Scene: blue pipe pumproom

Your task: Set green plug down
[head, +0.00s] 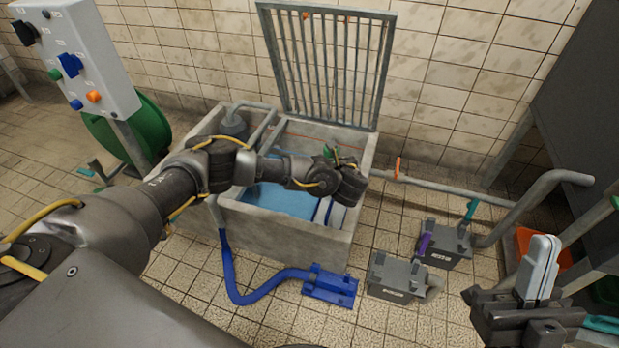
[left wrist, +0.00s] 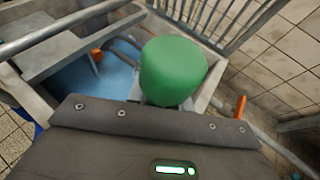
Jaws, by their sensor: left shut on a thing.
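The green plug (left wrist: 173,70) is a smooth, rounded cylinder in the left wrist view, just beyond my left gripper's dark body. Most of the fingers and the plug's lower end are hidden in the wrist view. In the head view I cannot make out the plug clearly. My right gripper (head: 541,268) stands at the lower right with its pale fingers together, and nothing shows between them.
The basin holds blue water (head: 285,200), and its barred grate (head: 328,65) stands raised behind. A blue hose (head: 236,285) runs to a blue block (head: 330,287) on the floor. Two grey boxes (head: 396,277) (head: 445,246) stand to the right. A control panel (head: 75,55) is at left.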

